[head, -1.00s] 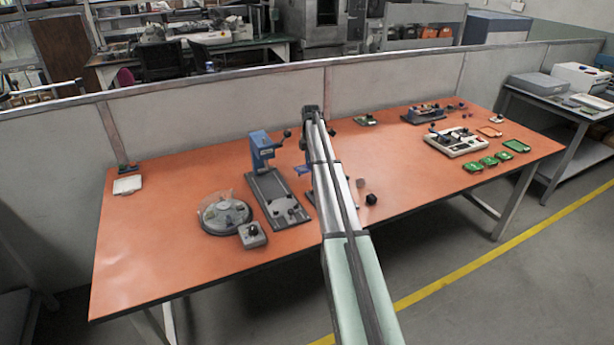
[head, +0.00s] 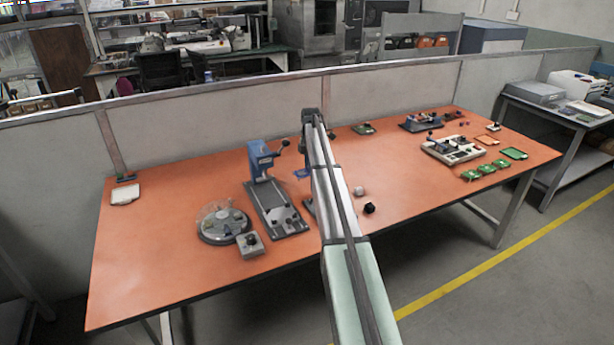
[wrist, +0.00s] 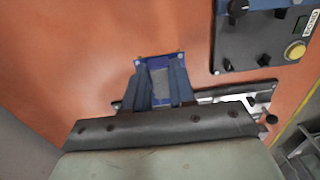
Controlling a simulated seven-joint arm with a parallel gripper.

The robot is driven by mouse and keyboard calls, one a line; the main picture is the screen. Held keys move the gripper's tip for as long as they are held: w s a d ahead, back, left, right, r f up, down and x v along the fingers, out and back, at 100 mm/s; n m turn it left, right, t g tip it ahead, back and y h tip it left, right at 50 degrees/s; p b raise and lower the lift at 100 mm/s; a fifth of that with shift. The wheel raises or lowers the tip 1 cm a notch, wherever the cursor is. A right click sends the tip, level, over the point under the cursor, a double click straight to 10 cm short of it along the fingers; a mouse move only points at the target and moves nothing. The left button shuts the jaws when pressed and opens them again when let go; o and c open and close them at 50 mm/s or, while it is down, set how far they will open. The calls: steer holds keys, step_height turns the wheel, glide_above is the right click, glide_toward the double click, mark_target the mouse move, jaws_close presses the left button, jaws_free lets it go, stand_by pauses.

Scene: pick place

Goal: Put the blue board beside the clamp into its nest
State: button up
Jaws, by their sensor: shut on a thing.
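The blue board (wrist: 158,68) is between the fingers of my gripper (wrist: 158,88) in the wrist view, with its far edge and corners showing past the fingertips. My gripper is shut on it. In the head view, a blue piece that looks like this board (head: 301,173) shows just left of my arm, right of the blue press. A metal plate with a lever and black knob, perhaps the clamp (wrist: 240,97), lies right of and partly behind my gripper in the wrist view. My arm hides my gripper in the head view. I cannot make out the nest.
A blue hand press (head: 262,160) stands left of my arm, with a round covered tray (head: 222,222) and a small grey box (head: 250,244) beside it. A dark box with a yellow button (wrist: 262,40) is at upper right in the wrist view. Green boards (head: 487,167) lie far right.

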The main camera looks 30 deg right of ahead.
steer(key=s+d+r, duration=0.1)
steer(key=s+r, duration=0.3)
steer(key=s, duration=1)
steer(key=shift+s+d+f, duration=0.1)
steer(key=shift+f, duration=1.7)
steer(key=shift+d+f, duration=0.1)
steer(key=shift+f, duration=1.65)
steer(key=shift+f, duration=0.75)
steer(key=o, duration=1)
steer(key=shift+c, duration=0.2)
steer(key=shift+c, duration=0.4)
steer(key=shift+c, duration=1.4)
steer(key=shift+r, duration=0.1)
step_height(320, 180, up, 7)
